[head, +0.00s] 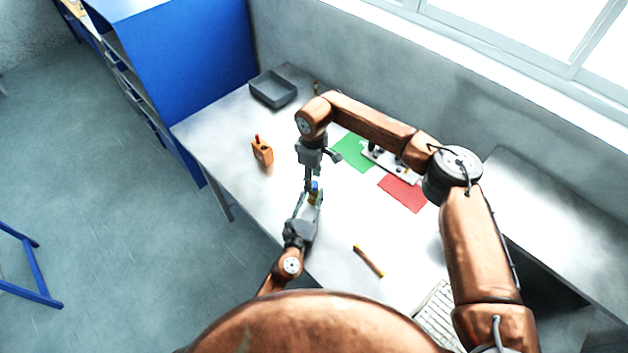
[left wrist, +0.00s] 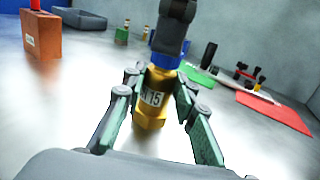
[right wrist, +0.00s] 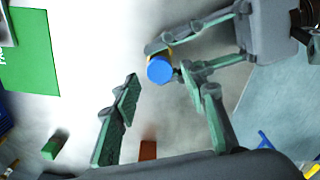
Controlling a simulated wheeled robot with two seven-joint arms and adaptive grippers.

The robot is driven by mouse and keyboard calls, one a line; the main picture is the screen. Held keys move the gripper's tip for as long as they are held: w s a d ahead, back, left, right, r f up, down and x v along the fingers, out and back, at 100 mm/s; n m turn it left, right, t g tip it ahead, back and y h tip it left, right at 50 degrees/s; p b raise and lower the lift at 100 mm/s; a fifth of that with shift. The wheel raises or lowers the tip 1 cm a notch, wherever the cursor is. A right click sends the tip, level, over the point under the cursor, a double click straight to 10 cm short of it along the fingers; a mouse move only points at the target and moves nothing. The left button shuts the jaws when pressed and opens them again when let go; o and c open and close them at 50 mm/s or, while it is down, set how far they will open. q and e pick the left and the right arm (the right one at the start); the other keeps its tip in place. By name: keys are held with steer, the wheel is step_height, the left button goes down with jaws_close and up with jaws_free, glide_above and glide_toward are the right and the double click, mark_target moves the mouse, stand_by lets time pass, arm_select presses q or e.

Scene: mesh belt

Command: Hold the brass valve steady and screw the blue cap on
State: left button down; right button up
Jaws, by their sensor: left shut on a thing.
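The brass valve (left wrist: 152,100), with a white label reading 15, stands upright between the fingers of my left gripper (head: 309,203). That gripper is shut on it, with a finger on each side. The blue cap (right wrist: 160,69) sits on top of the valve; it also shows in the left wrist view (left wrist: 166,61). I cannot tell how tightly it is threaded. My right gripper (right wrist: 160,82) points down from above, its fingers apart with the cap showing beyond and between their tips. In the left wrist view a dark finger of it covers the space just above the cap.
An orange block with a red top (head: 262,152) stands to the left, and a grey tray (head: 272,90) at the back. A green mat (head: 352,154), a red mat (head: 403,193) and a white rack (head: 376,158) lie right. A brass-coloured stick (head: 368,261) lies in front.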

steer(key=shift+r, duration=1.5)
steer(key=shift+c, duration=0.3)
